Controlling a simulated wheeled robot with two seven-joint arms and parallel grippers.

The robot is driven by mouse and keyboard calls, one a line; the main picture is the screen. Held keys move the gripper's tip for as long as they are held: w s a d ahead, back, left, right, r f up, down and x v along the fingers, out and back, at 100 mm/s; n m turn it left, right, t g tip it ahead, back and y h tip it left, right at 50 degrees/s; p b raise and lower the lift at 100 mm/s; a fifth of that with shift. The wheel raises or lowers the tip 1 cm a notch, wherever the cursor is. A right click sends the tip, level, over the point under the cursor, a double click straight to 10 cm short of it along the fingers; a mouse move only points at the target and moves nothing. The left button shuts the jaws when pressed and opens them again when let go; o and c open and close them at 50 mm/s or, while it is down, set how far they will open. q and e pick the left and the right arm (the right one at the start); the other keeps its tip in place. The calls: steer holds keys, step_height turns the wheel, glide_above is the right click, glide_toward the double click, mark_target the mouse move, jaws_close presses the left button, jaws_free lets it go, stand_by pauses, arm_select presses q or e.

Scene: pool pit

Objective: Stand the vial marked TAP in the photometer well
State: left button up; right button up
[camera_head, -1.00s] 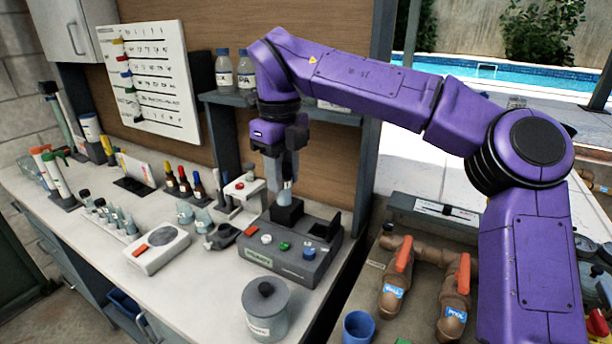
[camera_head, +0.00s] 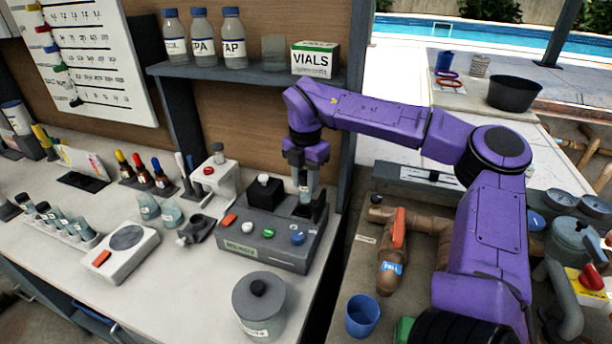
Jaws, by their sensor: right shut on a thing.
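My right gripper (camera_head: 305,165) is shut on a small clear vial (camera_head: 304,193), held upright with its lower end at the dark square opening on the right of the photometer (camera_head: 262,252). I cannot tell how far the vial's foot is inside the opening, and its label is too small to read. A black block with a knob (camera_head: 264,192) sits on the photometer's top, left of the vial. The photometer is a grey box with red, white, green and blue buttons on the bench. My left gripper is not in view.
A vial rack (camera_head: 72,235), a white square device (camera_head: 124,250), dropper bottles (camera_head: 143,174) and a lidded jar (camera_head: 259,302) stand on the bench. The shelf (camera_head: 250,76) above holds bottles and a VIALS box (camera_head: 315,60). Pipes and a blue cup (camera_head: 362,316) lie right.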

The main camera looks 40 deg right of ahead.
mark_target(304, 201)
steer(key=f, duration=0.1)
steer(key=f+b, duration=0.1)
steer(key=shift+w+a+f, duration=0.2)
steer(key=shift+w+f, duration=0.1)
steer(key=shift+f, duration=0.05)
steer(key=shift+d+r, duration=0.1)
steer(key=shift+s, duration=0.15)
steer(key=shift+f+b, duration=1)
steer(key=shift+f, duration=0.1)
steer(key=shift+f, duration=0.1)
steer(key=shift+f+b, duration=0.85)
steer(key=shift+f, duration=0.05)
steer(key=shift+f, duration=0.2)
